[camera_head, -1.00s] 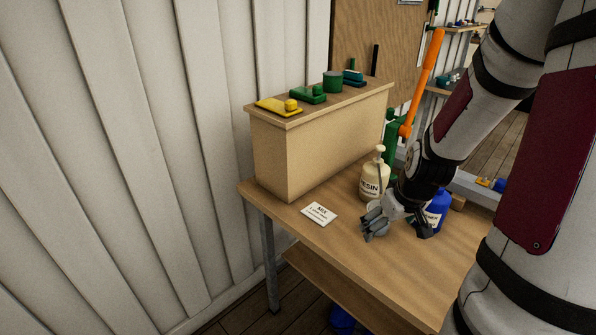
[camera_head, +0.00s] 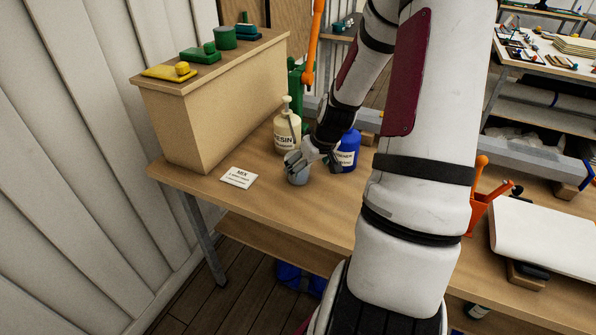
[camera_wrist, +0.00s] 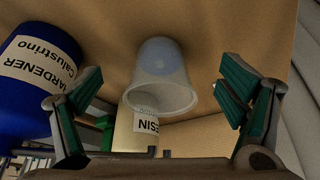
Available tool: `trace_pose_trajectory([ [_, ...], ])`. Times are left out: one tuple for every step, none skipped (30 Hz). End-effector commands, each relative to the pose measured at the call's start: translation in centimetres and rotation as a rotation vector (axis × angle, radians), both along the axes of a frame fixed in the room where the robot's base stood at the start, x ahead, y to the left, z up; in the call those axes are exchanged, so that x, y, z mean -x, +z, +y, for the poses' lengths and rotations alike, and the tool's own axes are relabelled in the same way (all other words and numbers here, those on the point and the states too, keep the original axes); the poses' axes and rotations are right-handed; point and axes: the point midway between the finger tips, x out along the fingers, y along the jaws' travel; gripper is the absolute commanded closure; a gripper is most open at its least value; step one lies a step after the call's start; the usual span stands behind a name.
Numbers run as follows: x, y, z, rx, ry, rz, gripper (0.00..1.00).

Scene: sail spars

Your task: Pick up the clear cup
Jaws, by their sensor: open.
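The clear cup (camera_wrist: 163,72) is a translucent greyish cup on the wooden table, with its open rim facing the wrist camera. In the head view the cup (camera_head: 298,177) stands in front of the resin bottle, its upper part partly hidden by my gripper (camera_head: 312,160). My gripper is open. In the wrist view the cup appears between the two spread fingers of my gripper (camera_wrist: 160,85), with a gap on each side. I cannot tell how far the fingertips are above or beside its rim.
A cream pump bottle marked RESIN (camera_head: 287,130) stands just behind the cup. A blue HARDENER bottle (camera_head: 347,152) stands close on the right. A white MIX card (camera_head: 238,177) lies to the left, before a wooden box (camera_head: 215,115). The table front (camera_head: 300,225) is clear.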

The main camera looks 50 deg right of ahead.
Motion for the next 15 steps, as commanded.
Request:
trace_pose_trajectory([
  [-0.5,0.0,-0.1,0.001,0.002,-0.002,0.11],
  [-0.9,0.0,-0.2,0.002,0.003,-0.002,0.11],
  [-1.5,0.0,-0.3,0.003,0.002,-0.001,0.11],
  [-2.0,0.0,-0.4,0.002,0.004,-0.002,0.11],
  [-2.5,0.0,-0.5,0.002,0.004,-0.002,0.11],
  [-3.1,0.0,-0.7,0.002,0.004,-0.002,0.11],
  [-3.6,0.0,-0.9,0.003,0.002,-0.002,0.11],
  [-4.0,0.0,-1.0,0.002,0.003,-0.002,0.11],
  [-4.5,0.0,-1.1,0.002,0.003,-0.002,0.11],
  [-4.8,0.0,-1.2,0.001,0.002,-0.002,0.11],
  [-4.7,-0.5,-1.1,-0.001,0.000,0.001,0.11],
  [-4.8,-0.7,-1.2,-0.001,0.001,0.001,0.11],
  [-4.9,-0.9,-1.2,0.000,0.001,0.000,0.11],
  [-4.9,-1.0,-1.2,0.000,0.001,0.000,0.11],
  [-5.0,-1.0,-1.3,0.001,0.001,-0.001,0.11],
])
